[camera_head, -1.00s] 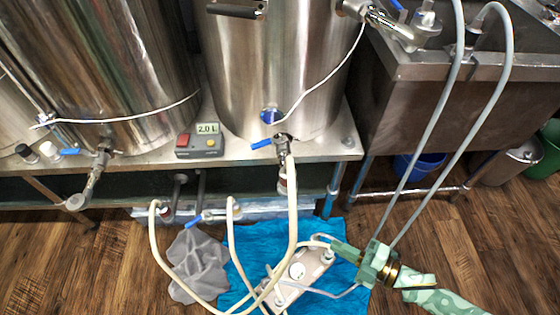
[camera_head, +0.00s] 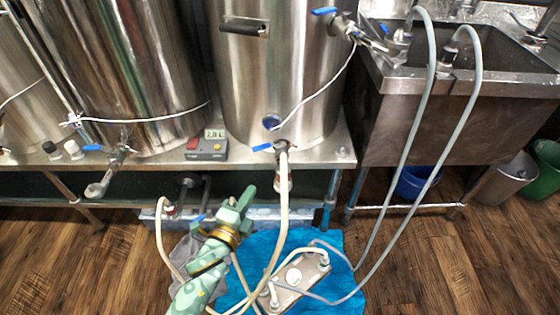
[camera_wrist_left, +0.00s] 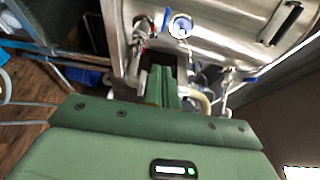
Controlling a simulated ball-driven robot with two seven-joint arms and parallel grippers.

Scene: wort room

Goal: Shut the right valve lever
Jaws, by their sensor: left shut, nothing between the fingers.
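A steel valve (camera_head: 281,146) at the foot of the right kettle has a blue lever (camera_head: 262,148) pointing left, across the line of the pale hose below it. A second blue lever (camera_head: 92,148) is on the left kettle's outlet and also points left. Another blue lever (camera_head: 324,11) is high on the right kettle. My left gripper (camera_head: 248,192) is shut and empty, below and left of the right kettle's valve and apart from it. Its green fingers (camera_wrist_left: 162,86) show in the left wrist view. My right gripper is not in view.
A red and grey display box (camera_head: 207,146) stands on the bench left of the right kettle's valve. The pale hose (camera_head: 282,215) hangs down to a plate pump unit (camera_head: 299,280) on a blue cloth (camera_head: 330,243). Grey hoses (camera_head: 425,100) run from the sink (camera_head: 440,120).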

